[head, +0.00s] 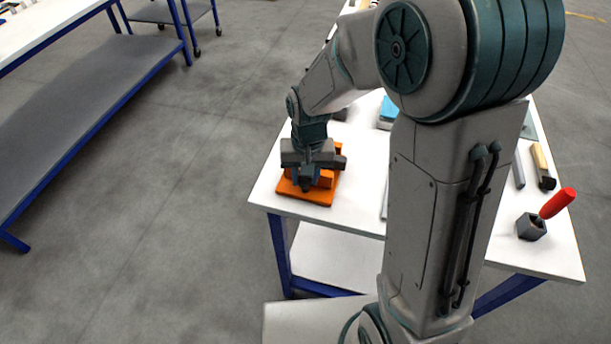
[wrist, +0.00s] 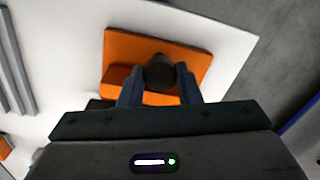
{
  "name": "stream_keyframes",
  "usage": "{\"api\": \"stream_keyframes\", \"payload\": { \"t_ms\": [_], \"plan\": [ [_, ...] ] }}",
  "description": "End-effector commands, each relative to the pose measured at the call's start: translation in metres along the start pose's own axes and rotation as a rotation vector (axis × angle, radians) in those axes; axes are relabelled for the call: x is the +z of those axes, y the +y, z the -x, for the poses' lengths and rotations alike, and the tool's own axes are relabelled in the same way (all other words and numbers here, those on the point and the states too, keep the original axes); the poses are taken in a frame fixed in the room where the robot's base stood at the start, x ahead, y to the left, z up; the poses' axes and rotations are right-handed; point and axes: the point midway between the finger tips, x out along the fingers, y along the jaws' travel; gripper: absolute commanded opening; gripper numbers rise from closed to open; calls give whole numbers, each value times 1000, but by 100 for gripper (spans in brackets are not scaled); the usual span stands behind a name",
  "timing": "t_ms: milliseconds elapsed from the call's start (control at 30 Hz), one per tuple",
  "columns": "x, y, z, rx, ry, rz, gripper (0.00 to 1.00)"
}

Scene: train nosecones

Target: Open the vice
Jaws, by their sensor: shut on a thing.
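The orange vice (head: 315,195) sits on the white table near its left front corner. It also shows in the wrist view (wrist: 190,58), with its flat orange base under my gripper. My gripper (head: 306,184) is over the vice, pointing down. In the wrist view my gripper (wrist: 160,82) has its two fingers on either side of a dark round knob (wrist: 160,70) on the vice, and is shut on it. The gripper and wrist hide much of the vice, and I cannot tell how far apart its jaws are.
The white table (head: 268,190) has a grey holder (head: 531,227) with a red-handled tool (head: 557,203) at its right. A blue object (head: 388,112) lies further back, partly behind my arm. A blue-framed bench (head: 95,105) stands to the left across open floor.

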Motion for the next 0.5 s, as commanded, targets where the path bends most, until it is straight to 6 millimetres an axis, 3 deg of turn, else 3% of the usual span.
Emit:
{"api": "stream_keyframes", "payload": {
  "t_ms": [500],
  "plan": [
    [-2, -1, 2, -1, -1, 145, 8]
  ]
}}
